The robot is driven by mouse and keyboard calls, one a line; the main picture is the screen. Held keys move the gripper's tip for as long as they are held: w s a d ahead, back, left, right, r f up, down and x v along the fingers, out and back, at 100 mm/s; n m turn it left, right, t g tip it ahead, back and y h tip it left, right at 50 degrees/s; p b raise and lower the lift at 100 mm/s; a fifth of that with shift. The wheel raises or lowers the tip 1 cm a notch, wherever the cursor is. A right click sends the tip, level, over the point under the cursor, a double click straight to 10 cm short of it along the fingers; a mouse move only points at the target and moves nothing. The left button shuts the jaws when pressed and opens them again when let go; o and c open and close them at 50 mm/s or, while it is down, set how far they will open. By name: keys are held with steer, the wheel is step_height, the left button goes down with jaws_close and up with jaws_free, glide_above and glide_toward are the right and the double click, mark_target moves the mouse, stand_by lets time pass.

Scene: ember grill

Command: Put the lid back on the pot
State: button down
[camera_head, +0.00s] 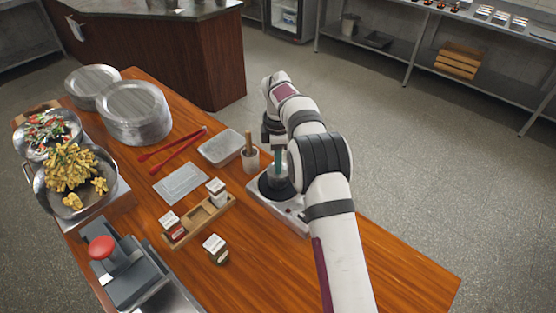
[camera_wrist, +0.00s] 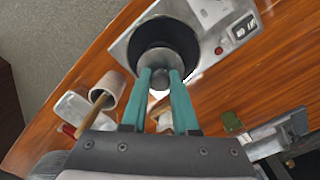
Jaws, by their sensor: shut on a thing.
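The pot (camera_wrist: 165,32) shows in the wrist view as a dark round shape on a hotplate. In the head view the hotplate (camera_head: 291,215) stands on the wooden counter, with the pot partly behind my arm. My gripper (camera_wrist: 160,74) has teal fingers pointing down over the near side of the pot. It is shut on the lid (camera_wrist: 158,61), a grey metal piece whose rounded knob shows between the fingers. In the head view the fingers (camera_head: 277,158) are above the hotplate. I cannot tell whether the lid touches the pot's rim.
A cup with a wooden handle (camera_head: 250,160) stands close left of the hotplate. A clear tray (camera_head: 220,148), red tongs (camera_head: 178,152), a spice rack (camera_head: 203,220) with jars and a plate stack (camera_head: 135,108) lie further left. The counter's near right end is clear.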

steer(key=shift+c, duration=0.6)
jaws_free()
steer(key=shift+r, duration=3.5)
jaws_close()
